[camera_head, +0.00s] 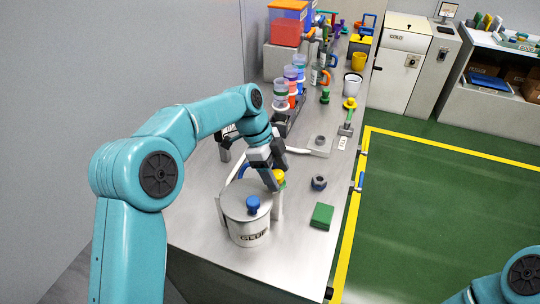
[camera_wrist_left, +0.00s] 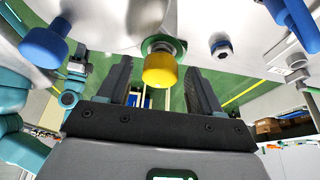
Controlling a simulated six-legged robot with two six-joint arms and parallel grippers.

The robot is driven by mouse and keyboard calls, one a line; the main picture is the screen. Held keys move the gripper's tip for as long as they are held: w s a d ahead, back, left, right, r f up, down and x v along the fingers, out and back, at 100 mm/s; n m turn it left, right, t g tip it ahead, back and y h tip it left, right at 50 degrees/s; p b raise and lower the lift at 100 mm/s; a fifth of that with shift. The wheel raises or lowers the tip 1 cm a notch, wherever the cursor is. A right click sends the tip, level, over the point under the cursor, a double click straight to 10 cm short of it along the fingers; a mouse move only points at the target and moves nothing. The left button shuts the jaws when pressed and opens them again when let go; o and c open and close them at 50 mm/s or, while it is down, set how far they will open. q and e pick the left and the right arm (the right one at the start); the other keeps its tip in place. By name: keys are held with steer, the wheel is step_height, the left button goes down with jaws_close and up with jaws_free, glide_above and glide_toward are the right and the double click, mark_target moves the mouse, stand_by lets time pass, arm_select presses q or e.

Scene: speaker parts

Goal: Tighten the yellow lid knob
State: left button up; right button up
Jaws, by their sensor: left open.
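The yellow lid knob (camera_wrist_left: 160,69) sits on a green ring at a pale surface in the left wrist view. It is between the two fingers of my left gripper (camera_wrist_left: 158,76), with gaps on both sides. In the head view the yellow knob (camera_head: 280,175) shows only in part behind my left gripper (camera_head: 271,184), whose fingers point down at it. My left gripper is open and holds nothing.
A grey pot (camera_head: 248,232) with a blue knob (camera_head: 253,203) stands just in front of the gripper. A green block (camera_head: 322,216) and a dark nut-like part (camera_head: 319,183) lie to its right. Stacked cups (camera_head: 281,95) stand farther back. The table's right front is mostly clear.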

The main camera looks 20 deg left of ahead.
arm_select(q)
steer(key=p+v, duration=0.2)
steer(key=v, duration=1.4)
steer(key=shift+p, duration=0.3)
steer(key=shift+d, duration=0.15)
steer(key=shift+s, duration=0.1)
